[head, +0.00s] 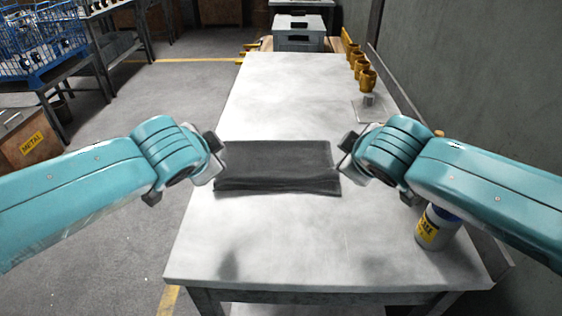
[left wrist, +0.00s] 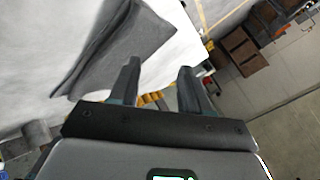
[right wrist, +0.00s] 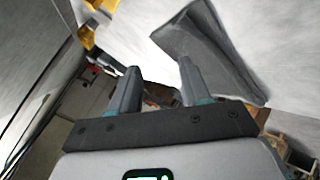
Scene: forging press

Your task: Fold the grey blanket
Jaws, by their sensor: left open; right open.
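The grey blanket (head: 275,168) lies as a dark, flat rectangle on the white table (head: 262,240), with layered edges along its near side. My left gripper (head: 220,150) is at the blanket's left edge in the head view. In the left wrist view its two fingers (left wrist: 157,88) are apart and empty, with the blanket (left wrist: 112,45) beyond them. My right gripper (head: 343,158) is at the blanket's right edge. In the right wrist view its fingers (right wrist: 158,88) are apart and empty, and the blanket (right wrist: 212,55) lies beyond them. I cannot tell whether either gripper touches the cloth.
Several orange-brown cups (head: 360,70) stand along the table's right side, by a small grey piece on a plate (head: 370,107). A labelled container (head: 436,228) stands at the right edge, partly behind my right arm. A grey crate (head: 298,33) is beyond the far end. The table's near part is clear.

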